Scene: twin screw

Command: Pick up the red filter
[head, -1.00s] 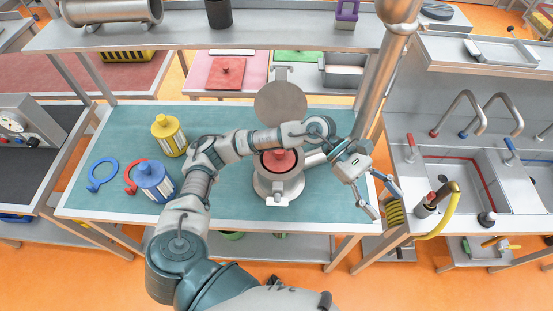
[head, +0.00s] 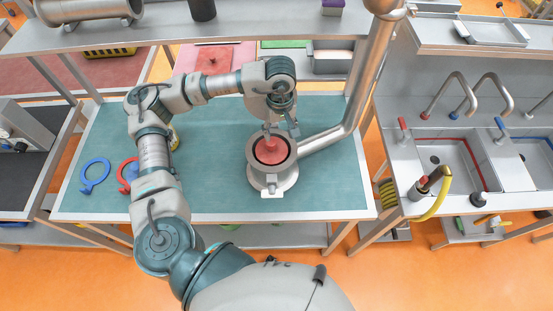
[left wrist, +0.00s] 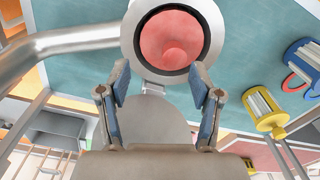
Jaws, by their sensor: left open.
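The red filter (head: 270,149) sits inside an open round metal housing (head: 272,180) on the teal table, with only its top and central knob showing. In the left wrist view the red filter (left wrist: 172,40) lies just beyond the fingertips, within the dark rim of the housing (left wrist: 136,58). My left gripper (head: 281,130) is above the housing's far side; its fingers are spread and empty in the left wrist view (left wrist: 160,78). The open lid (left wrist: 160,115) shows between and below the fingers there; my arm hides it in the head view. My right gripper is not in view.
A thick metal pipe (head: 325,140) joins the housing from the right. A yellow filter (left wrist: 270,122) and a blue filter (left wrist: 302,55) stand aside. A shelf (head: 225,32) spans the back; sinks (head: 450,160) stand right.

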